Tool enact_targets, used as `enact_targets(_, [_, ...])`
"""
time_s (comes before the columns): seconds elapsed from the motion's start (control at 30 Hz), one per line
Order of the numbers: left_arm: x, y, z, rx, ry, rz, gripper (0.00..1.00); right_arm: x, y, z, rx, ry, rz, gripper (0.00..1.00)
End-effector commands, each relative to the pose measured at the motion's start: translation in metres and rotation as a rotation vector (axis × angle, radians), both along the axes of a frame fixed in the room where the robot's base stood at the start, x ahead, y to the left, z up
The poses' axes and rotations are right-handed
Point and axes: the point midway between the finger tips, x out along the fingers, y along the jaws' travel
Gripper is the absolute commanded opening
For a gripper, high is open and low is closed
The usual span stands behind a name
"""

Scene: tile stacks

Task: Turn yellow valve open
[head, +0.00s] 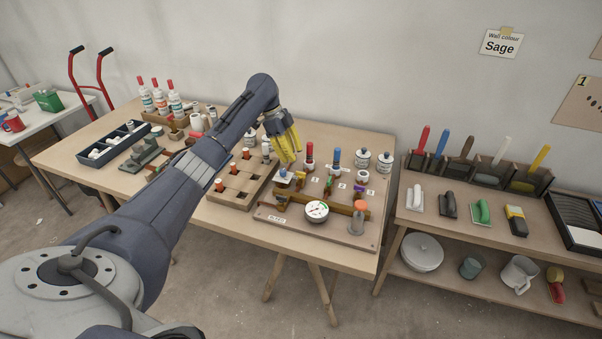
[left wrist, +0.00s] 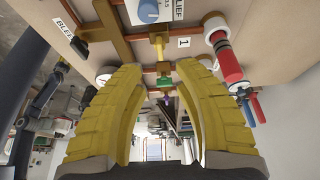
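The yellow valve (left wrist: 158,46) shows in the left wrist view as a small yellow handle on a brass pipe, beside the tag marked 1. The green valve (left wrist: 163,82) and a purple one (left wrist: 168,101) lie beyond it in line. My left gripper (head: 289,159) hangs over the left back part of the valve board (head: 272,213). Its two yellow fingers are spread, with nothing between them. In the left wrist view the fingertips (left wrist: 159,68) lie either side of the line of valves; I cannot tell whether they touch anything. My right gripper is not in view.
A red-handled fitting (left wrist: 226,62) and a blue relief knob (left wrist: 148,10) stand close to the yellow valve. A white gauge (head: 317,211) is at the board's front. A wooden peg tray (head: 236,200) lies left of the board. A tool shelf (head: 480,238) stands to the right.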

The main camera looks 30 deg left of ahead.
Motion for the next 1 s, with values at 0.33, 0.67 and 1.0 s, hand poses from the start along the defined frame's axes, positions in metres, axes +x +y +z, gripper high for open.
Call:
enact_targets(0.33, [0.004, -0.022, -0.053, -0.002, 0.002, 0.001, 0.30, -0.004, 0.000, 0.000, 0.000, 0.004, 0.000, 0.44])
enact_targets(0.67, [0.007, -0.030, -0.075, 0.001, 0.001, 0.001, 0.30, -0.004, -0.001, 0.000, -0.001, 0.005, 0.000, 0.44])
enact_targets(1.0, [0.007, -0.031, -0.077, 0.000, 0.000, 0.001, 0.30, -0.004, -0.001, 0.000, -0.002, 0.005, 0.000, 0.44])
